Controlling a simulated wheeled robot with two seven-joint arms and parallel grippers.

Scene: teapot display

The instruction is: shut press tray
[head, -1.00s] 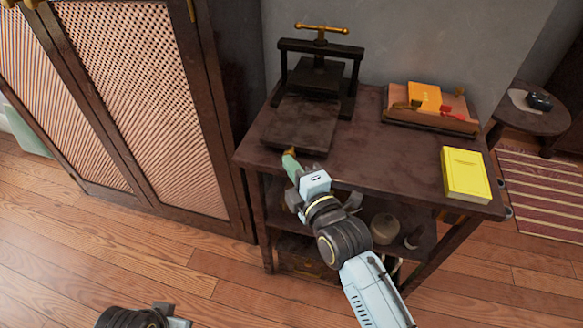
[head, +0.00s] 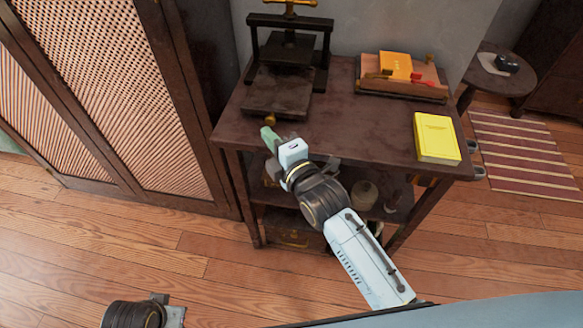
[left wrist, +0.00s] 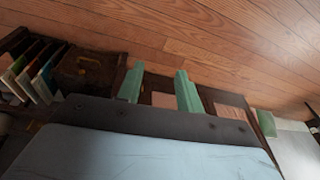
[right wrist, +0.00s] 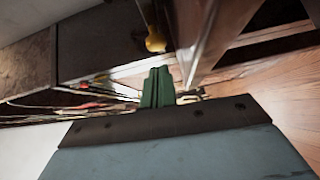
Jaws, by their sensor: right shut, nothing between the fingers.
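The black press (head: 325,45) stands at the back left of the dark side table, with a brass handle on top. Its flat dark tray (head: 278,92) sticks out at the front, under the press frame. A small brass knob (head: 270,119) is on the tray's front edge; it also shows in the right wrist view (right wrist: 155,42). My right gripper (head: 267,134) is shut and empty, its tip close to the knob; contact cannot be told. Its green fingers are together in the right wrist view (right wrist: 157,88). My left gripper (left wrist: 160,88) is open and empty, fingers apart.
A yellow book (head: 437,138) lies at the table's (head: 350,130) right end. A wooden tray (head: 400,90) with an orange item stands at the back. A latticed cabinet (head: 110,80) is on the left. Several items fill the lower shelf. The wooden floor in front is clear.

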